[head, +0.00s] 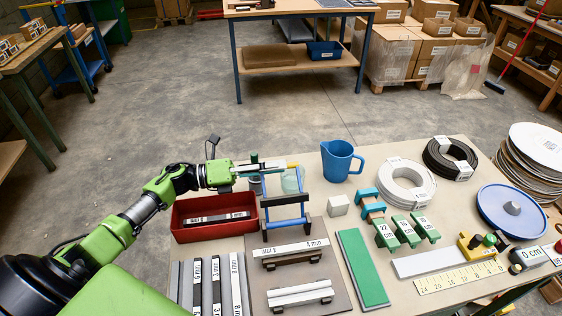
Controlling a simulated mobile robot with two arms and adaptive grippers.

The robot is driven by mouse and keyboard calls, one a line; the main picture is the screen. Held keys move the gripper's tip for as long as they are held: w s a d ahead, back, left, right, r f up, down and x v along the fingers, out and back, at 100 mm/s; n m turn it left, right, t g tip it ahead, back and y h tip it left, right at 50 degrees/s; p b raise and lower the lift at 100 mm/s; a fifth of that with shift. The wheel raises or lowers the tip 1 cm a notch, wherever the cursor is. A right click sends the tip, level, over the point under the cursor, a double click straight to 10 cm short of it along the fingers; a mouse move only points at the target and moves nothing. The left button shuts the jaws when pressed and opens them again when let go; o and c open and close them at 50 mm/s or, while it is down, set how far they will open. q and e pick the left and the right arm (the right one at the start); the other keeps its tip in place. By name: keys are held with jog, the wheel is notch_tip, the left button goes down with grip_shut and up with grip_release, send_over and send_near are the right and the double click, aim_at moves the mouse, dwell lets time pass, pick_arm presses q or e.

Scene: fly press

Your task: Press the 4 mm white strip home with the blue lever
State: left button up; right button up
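My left gripper (262,166) is at the top of a small frame with blue bars (304,183), beside a yellow-tipped bar (291,165). Its fingers are too small to tell open from shut, or whether they touch the bar. The frame stands at the back of a brown base plate (333,288). A white strip (285,249) with a mm label lies across a dark holder in front of the frame; the figure is not readable for sure. A second pale strip (300,292) lies nearer on a similar holder. My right gripper is out of view.
A red tray (186,233) with a dark labelled strip stands left of the frame. Several labelled strips (237,285) lie before it. A blue jug (338,160), white block (338,205), green board (362,268) and cable coils (404,184) are to the right.

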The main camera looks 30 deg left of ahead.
pick_arm(q)
jog(key=shift+w+d, duration=0.35)
jog(key=shift+d, duration=0.05)
jog(key=shift+w+d, duration=0.15)
jog(key=shift+d, duration=0.05)
jog(key=shift+w+d, duration=0.1)
jog(key=shift+d, duration=0.05)
jog(key=shift+c, duration=0.3)
jog(key=c, duration=0.6)
grip_shut()
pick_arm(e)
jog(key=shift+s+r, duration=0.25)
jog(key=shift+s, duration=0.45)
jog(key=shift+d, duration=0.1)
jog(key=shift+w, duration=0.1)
